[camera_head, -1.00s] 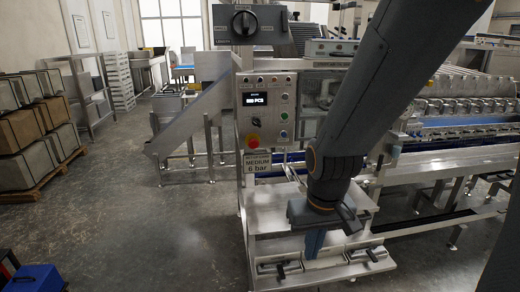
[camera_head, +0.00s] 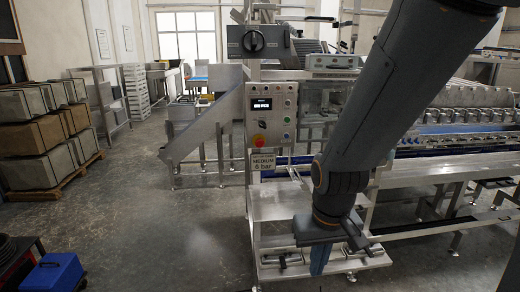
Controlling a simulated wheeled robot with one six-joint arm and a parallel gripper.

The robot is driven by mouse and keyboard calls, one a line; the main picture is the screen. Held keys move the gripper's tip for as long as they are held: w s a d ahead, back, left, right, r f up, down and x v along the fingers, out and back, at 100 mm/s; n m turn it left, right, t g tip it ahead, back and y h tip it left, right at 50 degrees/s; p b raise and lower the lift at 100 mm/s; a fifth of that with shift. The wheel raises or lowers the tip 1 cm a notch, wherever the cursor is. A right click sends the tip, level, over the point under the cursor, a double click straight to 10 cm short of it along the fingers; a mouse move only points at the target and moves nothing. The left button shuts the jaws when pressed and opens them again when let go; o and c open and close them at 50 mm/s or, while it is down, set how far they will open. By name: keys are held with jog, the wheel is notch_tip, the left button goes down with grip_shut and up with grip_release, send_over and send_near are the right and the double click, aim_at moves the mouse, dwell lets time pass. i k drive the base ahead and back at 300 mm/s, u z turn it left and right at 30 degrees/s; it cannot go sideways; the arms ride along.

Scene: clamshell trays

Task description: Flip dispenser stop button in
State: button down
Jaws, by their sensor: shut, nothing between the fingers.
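The dispenser's grey control panel (camera_head: 272,112) stands upright near the middle of the view, with a small lit display (camera_head: 262,104) and several small buttons. A red stop button on a yellow base (camera_head: 259,140) sits at its lower left. It is too small to tell whether it is pressed in. My gripper (camera_head: 319,262) points down, low and to the right of the panel, over the steel ledge in front of the machine. It is shut, holds nothing and is well apart from the stop button.
A steel ledge with handles (camera_head: 283,261) lies below my gripper. Boxes on a pallet (camera_head: 45,140) and a blue case (camera_head: 55,273) are left. The middle-left floor is clear.

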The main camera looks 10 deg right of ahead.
aim_at(259, 143)
jog(key=u, duration=0.7)
jog(key=i, duration=0.65)
jog(key=z, duration=1.3)
